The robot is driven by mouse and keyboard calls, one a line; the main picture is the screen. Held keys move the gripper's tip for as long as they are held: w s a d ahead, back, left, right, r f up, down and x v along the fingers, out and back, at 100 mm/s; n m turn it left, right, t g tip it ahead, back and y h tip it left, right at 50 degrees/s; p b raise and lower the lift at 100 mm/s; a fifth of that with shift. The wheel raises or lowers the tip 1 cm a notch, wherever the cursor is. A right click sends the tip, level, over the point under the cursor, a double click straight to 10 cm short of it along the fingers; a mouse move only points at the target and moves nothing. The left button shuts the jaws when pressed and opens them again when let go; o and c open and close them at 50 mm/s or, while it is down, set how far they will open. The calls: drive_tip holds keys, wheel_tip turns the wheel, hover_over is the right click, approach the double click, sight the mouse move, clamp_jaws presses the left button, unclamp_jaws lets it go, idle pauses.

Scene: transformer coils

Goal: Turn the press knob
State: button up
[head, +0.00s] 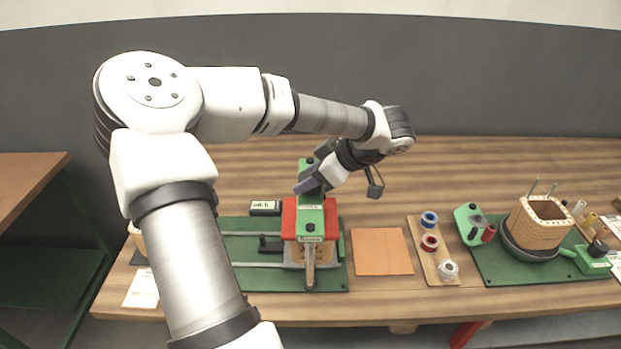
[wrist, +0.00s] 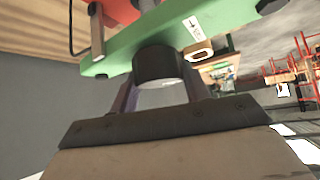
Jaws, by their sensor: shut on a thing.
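The press (head: 310,217), with its green top beam and red blocks, stands on a green base plate at the middle of the bench. In the wrist view the green beam (wrist: 120,57) crosses the top, with the black round press knob (wrist: 157,64) on it. My gripper (head: 312,185) is at the far part of the press; in the wrist view its two purple-grey fingers (wrist: 160,84) are on either side of the knob, shut on it. In the head view the gripper and wrist largely hide the knob.
Right of the press lie an orange-brown square mat (head: 382,251) and a wooden strip with several wire spools (head: 430,242). Farther right, a wound coil (head: 540,228) stands on another green plate. The bench behind is clear.

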drive_tip(key=shift+f+m+t+h+b, duration=0.1)
drive_tip(key=shift+m+t+h+b, duration=0.4)
drive_tip(key=shift+m+t, duration=0.75)
drive_tip(key=shift+m+g, duration=0.25)
drive_tip(key=shift+m, duration=0.2)
drive_tip(key=o, duration=1)
drive_tip(key=shift+a, duration=0.1)
drive_tip(key=b+v, duration=0.2)
drive_tip(key=v, duration=1.2)
drive_tip(key=shift+s+a+b, duration=0.1)
drive_tip(key=shift+a+b, duration=0.05)
drive_tip(key=shift+b, duration=0.25)
